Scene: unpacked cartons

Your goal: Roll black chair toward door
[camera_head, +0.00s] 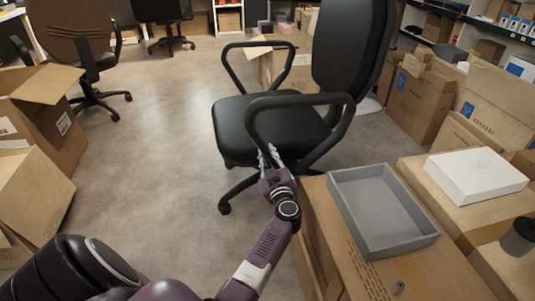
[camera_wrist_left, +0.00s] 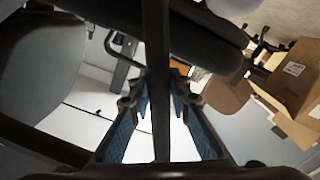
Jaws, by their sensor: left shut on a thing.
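The black chair (camera_head: 268,122) stands upright on the grey floor in the middle of the head view, with its backrest to the right and two loop armrests. My left gripper (camera_head: 268,160) is at the near armrest (camera_head: 300,101), by its lower front part. In the left wrist view, the fingers of my left gripper (camera_wrist_left: 160,100) are on both sides of a dark bar (camera_wrist_left: 157,60) of the armrest, shut on it. Part of the chair's base is hidden behind my arm and a carton. My right gripper is not in view. I cannot make out a door.
Cartons with a grey tray (camera_head: 385,210) and a white box (camera_head: 476,174) stand close on the right. Open cartons (camera_head: 40,120) line the left. Another carton (camera_head: 285,65) is behind the chair. A brown chair (camera_head: 75,40) stands back left. The floor (camera_head: 150,140) left of the chair is clear.

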